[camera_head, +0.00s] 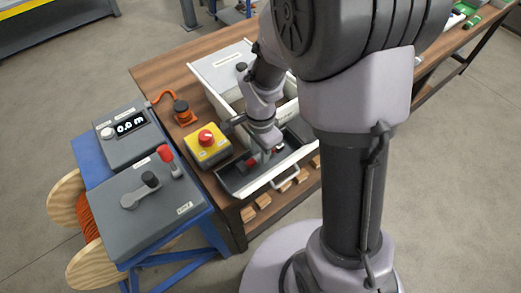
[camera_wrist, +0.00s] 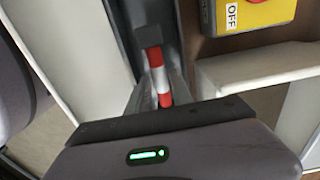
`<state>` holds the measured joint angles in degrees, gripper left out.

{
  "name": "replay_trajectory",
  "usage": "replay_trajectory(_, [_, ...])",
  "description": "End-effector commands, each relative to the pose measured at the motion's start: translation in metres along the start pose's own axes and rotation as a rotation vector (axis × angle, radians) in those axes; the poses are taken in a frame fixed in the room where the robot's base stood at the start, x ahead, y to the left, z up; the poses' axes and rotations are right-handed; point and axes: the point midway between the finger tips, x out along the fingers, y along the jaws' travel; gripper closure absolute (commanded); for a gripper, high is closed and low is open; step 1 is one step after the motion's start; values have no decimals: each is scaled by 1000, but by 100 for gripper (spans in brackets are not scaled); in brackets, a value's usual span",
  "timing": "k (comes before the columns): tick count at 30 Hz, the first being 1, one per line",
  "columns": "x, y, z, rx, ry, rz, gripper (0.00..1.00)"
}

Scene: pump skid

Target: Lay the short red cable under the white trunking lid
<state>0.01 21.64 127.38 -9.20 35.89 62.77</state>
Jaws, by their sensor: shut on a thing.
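My gripper (camera_head: 264,157) points down into the dark grey tray of an open white drawer. In the wrist view its fingers (camera_wrist: 160,92) are shut on a red-and-white banded piece (camera_wrist: 155,58). A small dark block sits at the far end of this piece. In the head view only small red bits show beside the fingers. I cannot tell a short red cable apart from this piece. A white cabinet (camera_head: 222,67) with a labelled top stands behind the drawer; I cannot make out a separate trunking lid.
The drawer's bar handle (camera_head: 285,183) faces the bench front. A yellow box with a red button (camera_head: 207,145) stands close to the drawer's left. A grey control box with levers (camera_head: 150,195) is at left, above a cable reel (camera_head: 85,262).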

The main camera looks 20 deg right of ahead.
Motion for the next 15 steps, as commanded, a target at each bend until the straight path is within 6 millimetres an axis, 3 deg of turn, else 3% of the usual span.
replay_trajectory(15, [17, 0, 0, 0, 0, 0, 100])
